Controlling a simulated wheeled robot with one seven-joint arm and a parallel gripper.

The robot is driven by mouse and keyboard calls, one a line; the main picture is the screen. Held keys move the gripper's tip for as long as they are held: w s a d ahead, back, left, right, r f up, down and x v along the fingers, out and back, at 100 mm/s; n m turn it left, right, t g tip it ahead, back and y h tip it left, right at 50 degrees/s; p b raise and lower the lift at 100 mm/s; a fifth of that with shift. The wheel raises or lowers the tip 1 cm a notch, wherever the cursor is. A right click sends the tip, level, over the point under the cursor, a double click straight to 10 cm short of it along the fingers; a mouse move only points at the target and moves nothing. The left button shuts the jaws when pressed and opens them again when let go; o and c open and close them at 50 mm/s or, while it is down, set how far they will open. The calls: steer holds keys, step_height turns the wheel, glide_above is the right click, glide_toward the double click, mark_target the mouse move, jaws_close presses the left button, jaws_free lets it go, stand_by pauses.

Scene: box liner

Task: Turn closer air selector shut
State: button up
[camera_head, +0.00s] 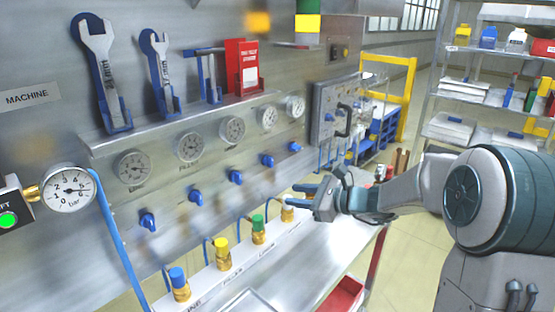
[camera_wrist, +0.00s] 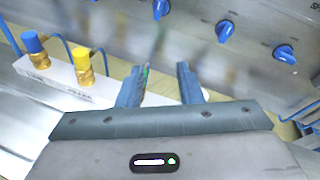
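A row of blue selector knobs runs along the metal panel under round gauges: first (camera_head: 148,221), second (camera_head: 196,197), third (camera_head: 236,177), fourth (camera_head: 267,160) and last (camera_head: 295,146). Labels are too small to read, so I cannot tell which is the closer's. My gripper (camera_head: 302,196) is open and empty, in front of the panel and lower than the right-hand knobs. In the wrist view, my gripper (camera_wrist: 161,84) shows a gap between its fingers. Three knobs appear beyond it: left (camera_wrist: 160,8), middle (camera_wrist: 225,31) and right (camera_wrist: 284,54). None is touched.
Capped brass fittings stand on a white ledge below the knobs: blue (camera_head: 178,280), yellow (camera_head: 222,250), green (camera_head: 258,227) and white (camera_head: 288,212). The green and white ones are close to my fingers. A tool shelf (camera_head: 190,121) juts out above the gauges. A blue hose (camera_head: 118,240) runs down at left.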

mark_target(272, 159)
steer(key=w+d+r+m+t, duration=0.1)
steer(key=w+d+m+t, duration=0.3)
steer(key=w+m, duration=0.25)
steer(key=shift+n+y, duration=0.25)
steer(key=shift+y, duration=0.05)
steer(key=p+x, duration=0.1)
steer(key=x, duration=0.6)
steer(key=p+x, duration=0.2)
steer(key=x, duration=0.5)
steer(key=shift+w+r, duration=0.2)
steer(key=shift+w, duration=0.25)
jaws_close()
